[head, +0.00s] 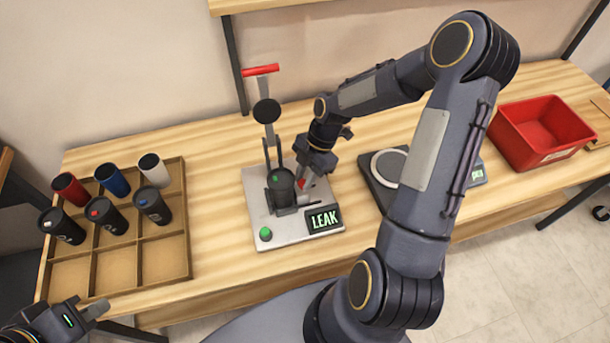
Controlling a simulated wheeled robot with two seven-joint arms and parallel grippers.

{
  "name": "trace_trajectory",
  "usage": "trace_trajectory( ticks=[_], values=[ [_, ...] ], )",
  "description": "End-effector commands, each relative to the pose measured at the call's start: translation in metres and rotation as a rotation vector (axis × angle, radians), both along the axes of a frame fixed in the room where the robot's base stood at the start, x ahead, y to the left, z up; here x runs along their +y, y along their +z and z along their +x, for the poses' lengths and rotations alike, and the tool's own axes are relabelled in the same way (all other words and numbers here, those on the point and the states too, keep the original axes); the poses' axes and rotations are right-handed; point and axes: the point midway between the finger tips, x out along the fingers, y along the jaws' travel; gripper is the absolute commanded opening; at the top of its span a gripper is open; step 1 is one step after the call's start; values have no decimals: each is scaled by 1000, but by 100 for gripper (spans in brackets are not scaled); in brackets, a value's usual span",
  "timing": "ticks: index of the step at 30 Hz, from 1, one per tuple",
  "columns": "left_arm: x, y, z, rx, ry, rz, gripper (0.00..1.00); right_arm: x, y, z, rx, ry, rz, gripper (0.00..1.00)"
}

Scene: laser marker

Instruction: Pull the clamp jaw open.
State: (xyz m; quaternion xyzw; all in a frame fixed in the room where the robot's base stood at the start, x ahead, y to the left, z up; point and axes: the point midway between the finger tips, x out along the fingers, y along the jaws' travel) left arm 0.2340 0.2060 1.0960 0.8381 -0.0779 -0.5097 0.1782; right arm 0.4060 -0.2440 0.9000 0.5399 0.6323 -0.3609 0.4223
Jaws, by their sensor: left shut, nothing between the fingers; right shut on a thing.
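A tall lever with a red handle (261,70) rises behind the cup. My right gripper (304,183) is shut on a small red part just right of the cup, probably the jaw's grip; the fingers hide most of it. My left gripper (98,309) is shut and empty at the lower left, in front of the table.
A wooden divided tray (142,262) at the left holds several coloured and dark cups. A dark scale-like device (377,188) with a round plate stands right of the clamp, partly behind my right arm. A red bin (541,132) is at the far right.

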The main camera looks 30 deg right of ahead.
Motion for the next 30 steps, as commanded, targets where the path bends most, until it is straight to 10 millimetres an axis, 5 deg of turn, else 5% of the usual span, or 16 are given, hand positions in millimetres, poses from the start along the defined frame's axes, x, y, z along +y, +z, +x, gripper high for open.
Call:
trace_trajectory(
  ticks=[15, 16, 21, 30],
  values=[
    [0, -5, 0, 0, 0, 0, 0, -18, 1, -3, -1, -1, -4, 0],
    [0, -5, 0, 0, 0, 0, 0, -18, 1, -3, -1, -2, -4, 24],
    [0, -5, 0, 0, 0, 0, 0, -17, 1, -3, -1, -1, -3, 45],
    [0, -6, 0, 0, 0, 0, 0, -17, 2, -3, -2, -2, -2, 45]
  ],
)
